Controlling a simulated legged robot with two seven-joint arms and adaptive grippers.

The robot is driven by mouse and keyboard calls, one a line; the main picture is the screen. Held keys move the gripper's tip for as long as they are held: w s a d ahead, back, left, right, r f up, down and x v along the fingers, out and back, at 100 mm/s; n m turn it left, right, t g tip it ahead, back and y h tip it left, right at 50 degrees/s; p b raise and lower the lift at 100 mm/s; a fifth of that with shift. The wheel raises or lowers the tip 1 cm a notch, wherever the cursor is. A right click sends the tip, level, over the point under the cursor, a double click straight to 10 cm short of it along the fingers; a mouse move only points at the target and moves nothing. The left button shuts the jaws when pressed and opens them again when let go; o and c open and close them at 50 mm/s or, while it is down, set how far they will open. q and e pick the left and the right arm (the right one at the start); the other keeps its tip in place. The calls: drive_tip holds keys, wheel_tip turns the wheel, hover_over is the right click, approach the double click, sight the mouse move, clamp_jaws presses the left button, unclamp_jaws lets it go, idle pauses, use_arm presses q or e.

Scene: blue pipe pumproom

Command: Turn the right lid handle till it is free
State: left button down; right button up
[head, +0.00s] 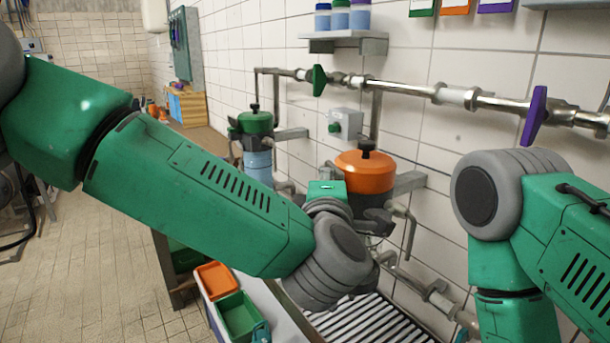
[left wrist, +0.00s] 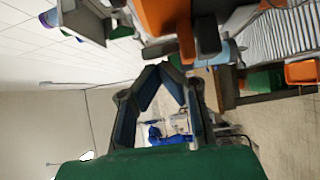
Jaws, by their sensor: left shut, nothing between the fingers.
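The right pot's orange lid (head: 366,172) with a black top knob (head: 367,150) sits by the tiled wall in the head view. Part of it shows in the left wrist view as an orange shape (left wrist: 162,14) with a dark grey block (left wrist: 206,32) at its edge, apparently a handle. My left gripper (left wrist: 168,68) is shut and empty, its fingertips together just beside that block. I cannot tell whether they touch it. In the head view my left wrist hides the pot's lower front. My right arm stands at the right, its gripper out of view.
A second pot with a green lid (head: 256,122) stands further back. A steel pipe (head: 410,88) with green and purple valve handles runs along the wall above. Below are a slatted grate (head: 372,322), an orange bin (head: 215,279) and a green bin (head: 238,318). Open floor lies left.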

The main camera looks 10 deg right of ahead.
use_arm(q)
drive_tip(key=shift+s+d, duration=0.1)
drive_tip(key=shift+d, duration=0.4)
idle(0.5)
